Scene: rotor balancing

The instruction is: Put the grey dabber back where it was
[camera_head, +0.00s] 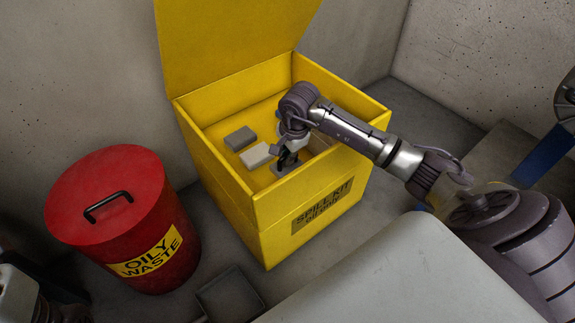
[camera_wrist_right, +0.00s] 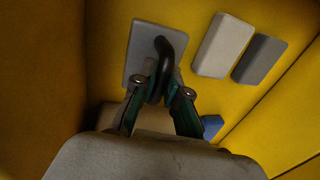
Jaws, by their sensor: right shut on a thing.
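The grey dabber is a flat grey plate (camera_wrist_right: 142,38) with a black loop handle. It is inside the yellow spill kit box (camera_head: 218,178), whose lid stands open. In the right wrist view, my right gripper (camera_wrist_right: 162,90) is shut on the handle, with a finger on either side. In the head view, my right gripper (camera_head: 288,160) reaches down into the box and hides much of the dabber. I cannot tell whether the plate touches the box floor.
A dark grey block (camera_head: 240,138) and a light grey block (camera_head: 256,155) lie in the box beside the dabber. A small blue thing (camera_wrist_right: 212,126) is partly hidden. A red oily waste bin (camera_head: 120,215) stands left of the box. The box walls surround my gripper closely.

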